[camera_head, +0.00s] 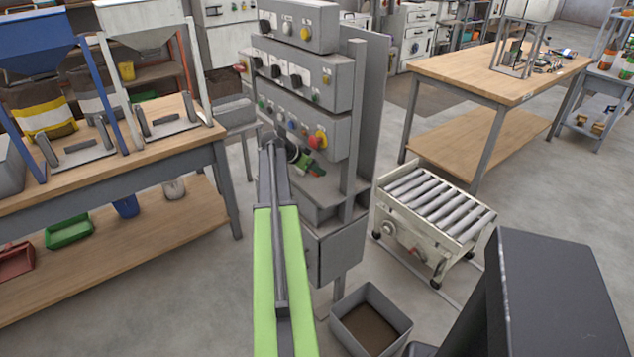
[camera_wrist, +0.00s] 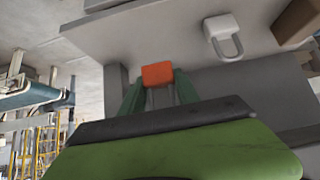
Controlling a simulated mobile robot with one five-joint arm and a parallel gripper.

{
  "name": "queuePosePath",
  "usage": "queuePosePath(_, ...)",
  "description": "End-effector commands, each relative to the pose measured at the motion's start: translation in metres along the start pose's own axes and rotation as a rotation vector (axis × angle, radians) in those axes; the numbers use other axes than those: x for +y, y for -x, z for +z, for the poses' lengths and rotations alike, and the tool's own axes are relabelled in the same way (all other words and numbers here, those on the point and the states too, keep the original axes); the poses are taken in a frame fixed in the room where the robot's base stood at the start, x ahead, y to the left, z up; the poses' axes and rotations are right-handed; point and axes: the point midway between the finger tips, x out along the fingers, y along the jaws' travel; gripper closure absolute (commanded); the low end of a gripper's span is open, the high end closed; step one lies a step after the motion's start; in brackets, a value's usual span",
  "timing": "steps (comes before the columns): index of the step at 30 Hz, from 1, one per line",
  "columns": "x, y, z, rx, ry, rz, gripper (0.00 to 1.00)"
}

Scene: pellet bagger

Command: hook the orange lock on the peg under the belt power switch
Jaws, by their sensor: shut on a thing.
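The orange lock (camera_wrist: 158,74) is in the wrist view, between the green fingertips of my gripper (camera_wrist: 158,92), which is shut on it. Its orange body shows; the shackle is not clear. In the head view my gripper (camera_head: 303,160) is at the front of the grey control panel (camera_head: 335,85), below its lowest row of controls. The panel carries several knobs and buttons, and I cannot tell which is the belt power switch. The peg is not distinguishable in either view.
A pale grey padlock (camera_wrist: 222,28) is near a grey surface in the wrist view, beside a brown block (camera_wrist: 298,22). A grey bin (camera_head: 348,312) stands below the panel. A roller conveyor (camera_head: 430,215) is to its right, and a wooden bench (camera_head: 190,150) to its left.

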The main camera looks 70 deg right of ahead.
Motion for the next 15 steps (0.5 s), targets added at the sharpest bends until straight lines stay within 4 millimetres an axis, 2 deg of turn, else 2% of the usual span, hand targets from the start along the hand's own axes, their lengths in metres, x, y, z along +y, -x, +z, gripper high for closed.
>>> queuePosePath(2,0.000,-0.010,0.011,0.000,0.000,0.000,1.00)
queuePosePath(10,0.000,-0.012,0.014,0.000,0.000,0.000,1.00)
queuePosePath(15,0.000,-0.031,0.033,0.000,0.001,0.000,1.00)
